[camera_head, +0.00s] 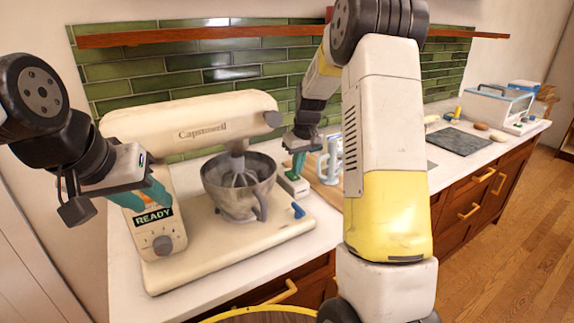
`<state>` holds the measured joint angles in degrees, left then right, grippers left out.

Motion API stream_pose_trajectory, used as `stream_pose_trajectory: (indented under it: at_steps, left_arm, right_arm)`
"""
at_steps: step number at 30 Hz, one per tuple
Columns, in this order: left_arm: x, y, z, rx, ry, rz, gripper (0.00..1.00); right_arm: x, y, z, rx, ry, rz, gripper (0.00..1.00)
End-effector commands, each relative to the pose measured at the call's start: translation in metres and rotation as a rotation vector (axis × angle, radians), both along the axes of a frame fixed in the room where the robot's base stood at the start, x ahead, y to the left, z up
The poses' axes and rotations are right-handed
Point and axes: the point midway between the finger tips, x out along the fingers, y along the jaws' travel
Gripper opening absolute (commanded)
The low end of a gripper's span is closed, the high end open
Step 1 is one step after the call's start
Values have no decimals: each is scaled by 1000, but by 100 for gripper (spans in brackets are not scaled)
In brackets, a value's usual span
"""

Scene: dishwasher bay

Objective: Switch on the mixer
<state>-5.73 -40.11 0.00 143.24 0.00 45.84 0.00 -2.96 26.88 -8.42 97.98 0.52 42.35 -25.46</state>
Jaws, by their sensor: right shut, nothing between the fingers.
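The cream mixer (215,235) stands on the counter at the left, with its head lowered over a grey metal bowl (231,205). The whisk reaches into the bowl. A display (153,217) on the stand reads READY, with a grey round knob (162,244) below it. A blue lever (298,210) sits at the base's right end. My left gripper (150,197) is beside the stand, just above the display; its teal fingers are partly hidden, so their opening is unclear. My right gripper (297,168) is shut and empty, pointing down to the right of the bowl.
A pale blue mug-like object (330,160) stands behind my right arm. A dark board (460,141), some food and a toaster-like box (494,103) are further right on the counter (325,228). A wooden shelf (200,36) runs above. My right arm hides the middle.

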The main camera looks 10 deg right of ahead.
Motion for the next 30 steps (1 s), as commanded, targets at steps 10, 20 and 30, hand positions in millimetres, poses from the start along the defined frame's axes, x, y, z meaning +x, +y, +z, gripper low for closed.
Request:
stream_pose_trajectory:
  at_steps: [10,20,30]
  left_arm:
    - [0,0,0,0,0,0,36]
    - [0,0,0,0,0,0,36]
    - [0,0,0,0,0,0,36]
  right_arm:
    - [-5,1,32,0,-5,1,0]
    - [-36,-9,99,0,-4,0,0]
    - [-51,-14,128,0,0,-1,0]
